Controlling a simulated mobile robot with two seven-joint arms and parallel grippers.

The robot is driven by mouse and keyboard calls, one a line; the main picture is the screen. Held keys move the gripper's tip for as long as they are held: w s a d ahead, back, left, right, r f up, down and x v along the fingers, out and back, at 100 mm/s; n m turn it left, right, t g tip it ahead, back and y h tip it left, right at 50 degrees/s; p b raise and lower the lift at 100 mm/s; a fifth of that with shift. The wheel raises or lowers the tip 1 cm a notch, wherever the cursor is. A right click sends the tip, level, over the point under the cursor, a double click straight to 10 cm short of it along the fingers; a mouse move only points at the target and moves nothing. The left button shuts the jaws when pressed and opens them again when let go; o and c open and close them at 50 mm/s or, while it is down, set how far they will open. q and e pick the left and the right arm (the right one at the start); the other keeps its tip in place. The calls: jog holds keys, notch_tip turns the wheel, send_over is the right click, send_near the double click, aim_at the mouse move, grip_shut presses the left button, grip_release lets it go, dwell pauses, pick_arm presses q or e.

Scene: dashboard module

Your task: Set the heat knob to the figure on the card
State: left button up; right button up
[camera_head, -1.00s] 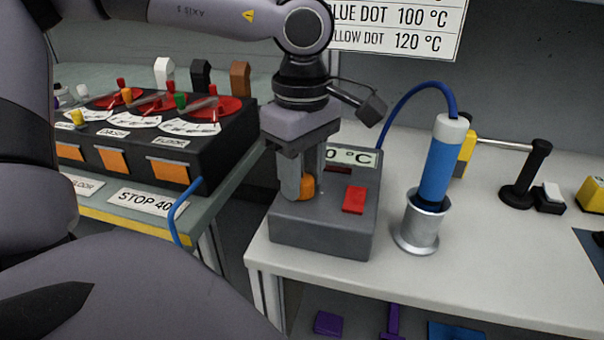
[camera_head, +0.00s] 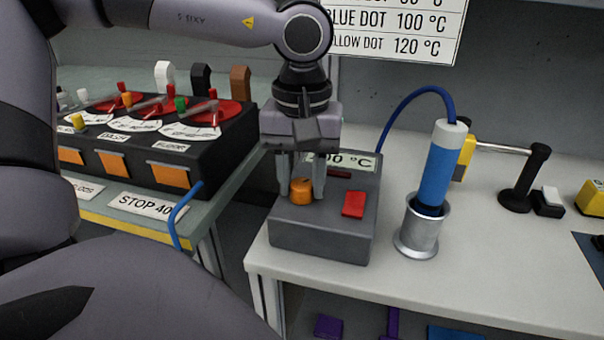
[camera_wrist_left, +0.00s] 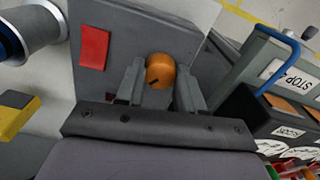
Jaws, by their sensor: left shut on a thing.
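The orange heat knob (camera_head: 301,192) is on top of a grey control box (camera_head: 320,236), at its left front. My left gripper (camera_head: 301,186) points down with a finger on either side of the knob, shut on it. The left wrist view also shows the knob (camera_wrist_left: 160,70), with a dark mark on it, between the fingers. A display (camera_head: 345,161) behind reads "00 °C" at its right end; its first figure is partly hidden by my gripper. The white card (camera_head: 400,28) on the wall lists blue dot 100 °C and yellow dot 120 °C; its top is cut off.
A red button (camera_head: 354,204) is right of the knob. A blue corded tool (camera_head: 440,165) stands in a metal holder (camera_head: 419,232) beside the box. A black panel with dials (camera_head: 130,140) stands at left. The white bench (camera_head: 480,270) is clear in front.

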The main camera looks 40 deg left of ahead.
aim_at(302, 183)
pick_arm(q)
jog(key=m, duration=0.4)
jog(key=shift+m+p, duration=0.35)
jog(key=shift+m, duration=0.65)
jog(key=o, duration=1)
jog(key=shift+o, duration=0.2)
jog(key=shift+r, duration=0.1)
notch_tip(302, 183, up, 6)
jog(key=shift+f+p, duration=0.1)
jog(key=shift+p, duration=0.35)
jog(key=shift+r, duration=0.6)
